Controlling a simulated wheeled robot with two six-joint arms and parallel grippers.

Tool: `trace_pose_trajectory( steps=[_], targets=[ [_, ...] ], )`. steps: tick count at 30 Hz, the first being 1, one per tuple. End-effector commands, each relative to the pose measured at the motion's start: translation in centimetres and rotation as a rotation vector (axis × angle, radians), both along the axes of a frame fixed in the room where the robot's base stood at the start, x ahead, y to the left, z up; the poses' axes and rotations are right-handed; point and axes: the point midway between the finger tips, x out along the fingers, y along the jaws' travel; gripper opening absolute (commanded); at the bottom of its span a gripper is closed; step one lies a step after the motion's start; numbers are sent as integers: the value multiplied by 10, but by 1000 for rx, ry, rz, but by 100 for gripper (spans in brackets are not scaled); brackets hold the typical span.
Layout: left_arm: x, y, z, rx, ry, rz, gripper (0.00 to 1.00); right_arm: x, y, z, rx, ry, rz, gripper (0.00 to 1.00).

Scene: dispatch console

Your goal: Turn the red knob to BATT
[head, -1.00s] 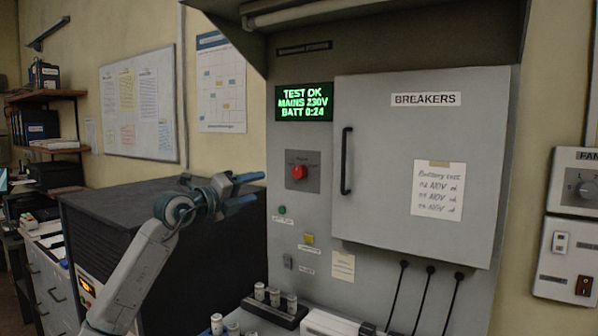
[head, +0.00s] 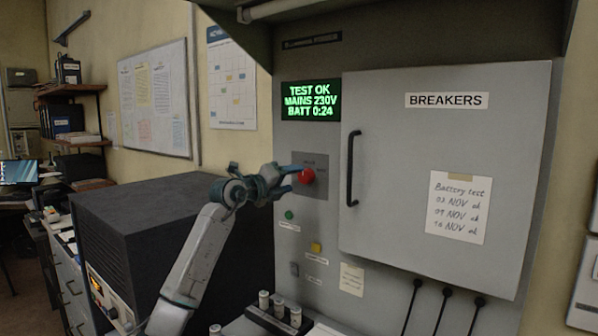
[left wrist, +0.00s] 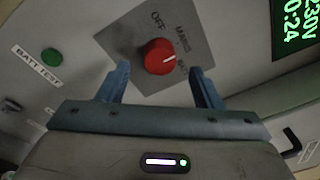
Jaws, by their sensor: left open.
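The red knob (head: 307,176) sits on a grey plate (head: 322,192) on the panel, below the green display. In the left wrist view the red knob (left wrist: 158,55) has OFF, MAINS and a partly legible BATT label around it. Its white mark points right, toward the MAINS and BATT side; I cannot tell exactly which label it meets. My left gripper (head: 287,180) is open just in front of the knob. In the left wrist view its two fingers (left wrist: 159,76) stand either side of the knob, with visible gaps and nothing held. My right gripper is out of view.
The green display (head: 310,100) reads TEST OK, MAINS 230V, BATT 0:24. A green button (head: 289,215) and a yellow button (head: 316,247) lie below the knob. The breaker door handle (head: 353,168) stands out to the right. A black cabinet (head: 150,225) is at left.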

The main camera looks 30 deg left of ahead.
Motion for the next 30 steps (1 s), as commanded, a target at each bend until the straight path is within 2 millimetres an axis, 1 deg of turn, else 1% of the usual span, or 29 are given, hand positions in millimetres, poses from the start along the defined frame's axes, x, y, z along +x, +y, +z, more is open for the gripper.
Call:
trace_pose_trajectory(
  steps=[1,3,7,12,18,20,21,25,26,30],
  targets=[
    [9,-3,4,-6,1,-2,60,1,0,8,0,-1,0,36],
    [18,-4,3,-4,0,-1,60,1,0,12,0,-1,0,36],
    [31,-6,2,-2,1,-1,60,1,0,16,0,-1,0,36],
    [36,-7,0,1,1,1,60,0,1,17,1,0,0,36],
    [36,-7,-1,1,0,0,60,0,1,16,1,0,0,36],
    [36,-7,-1,1,0,0,50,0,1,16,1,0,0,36],
    [36,-7,-1,1,0,0,42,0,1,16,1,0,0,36],
    [36,-7,-1,1,1,1,16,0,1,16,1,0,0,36],
    [36,-7,-1,1,1,1,15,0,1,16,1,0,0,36],
    [36,-7,-1,4,1,0,15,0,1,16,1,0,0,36]
  ],
)
